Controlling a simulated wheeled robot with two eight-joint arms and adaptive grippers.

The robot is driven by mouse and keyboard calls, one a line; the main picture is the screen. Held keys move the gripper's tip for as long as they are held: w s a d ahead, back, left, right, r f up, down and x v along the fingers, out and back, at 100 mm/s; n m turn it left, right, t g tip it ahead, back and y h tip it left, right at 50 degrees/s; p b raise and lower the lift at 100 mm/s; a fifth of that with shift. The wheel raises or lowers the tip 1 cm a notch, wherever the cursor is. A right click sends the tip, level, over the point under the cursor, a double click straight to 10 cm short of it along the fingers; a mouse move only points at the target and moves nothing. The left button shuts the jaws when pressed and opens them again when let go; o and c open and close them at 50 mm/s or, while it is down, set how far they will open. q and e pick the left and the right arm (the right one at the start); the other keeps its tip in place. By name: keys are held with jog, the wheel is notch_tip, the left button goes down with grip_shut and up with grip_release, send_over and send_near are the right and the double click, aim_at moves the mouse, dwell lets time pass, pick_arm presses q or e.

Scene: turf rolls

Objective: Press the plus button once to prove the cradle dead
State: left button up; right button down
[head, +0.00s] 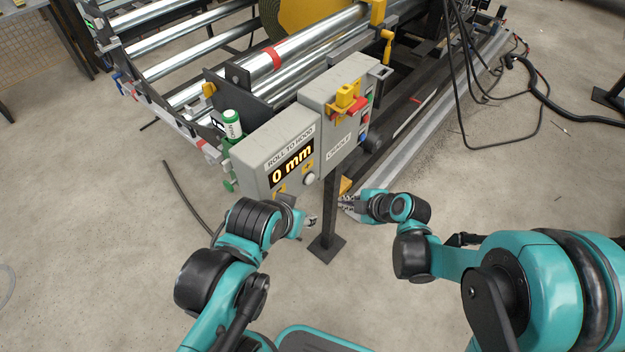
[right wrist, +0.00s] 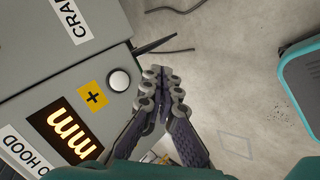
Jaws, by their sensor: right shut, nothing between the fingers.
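The plus button is a round white button (head: 309,179) at the lower right of a grey control box (head: 247,150) marked "ROLL TO HOOD". The box's display (head: 292,163) reads 0 mm. In the right wrist view the button (right wrist: 119,80) sits beside a yellow plus label (right wrist: 95,97). My right gripper (head: 343,204) is shut and empty, to the right of the post below the boxes. In the right wrist view its fingertips (right wrist: 161,82) appear just right of the button, with a visible gap. My left gripper (head: 311,221) is left of the post; its finger opening is unclear.
A second grey box (head: 338,98) beside the first carries a yellow and red fitting (head: 348,100) and several coloured buttons. A dark post (head: 329,215) on a floor plate stands between my grippers. The roller machine (head: 255,65) lies behind. Black cables (head: 470,90) hang at right.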

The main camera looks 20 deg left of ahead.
jog(key=w+a, duration=0.3)
jog(key=a, duration=0.5)
jog(key=shift+a, duration=0.15)
jog(key=shift+a, duration=0.15)
dwell(1.3)
jog(key=shift+w+a, duration=0.15)
jog(key=shift+a, duration=0.1)
jog(key=shift+w+a, duration=0.15)
jog(key=shift+a, duration=0.25)
dwell(0.7)
dwell(0.3)
jog(key=shift+s+d, duration=0.3)
jog(key=shift+d, duration=0.5)
jog(key=shift+s+d+b, duration=0.1)
jog(key=shift+s+d, duration=0.2)
jog(key=shift+d, duration=0.5)
jog(key=shift+s+d+b, duration=0.15)
jog(key=shift+s+d, duration=0.1)
jog(key=shift+d, duration=0.5)
jog(key=shift+s+d+b, duration=0.1)
jog(key=shift+s+d, duration=0.2)
jog(key=shift+d, duration=0.5)
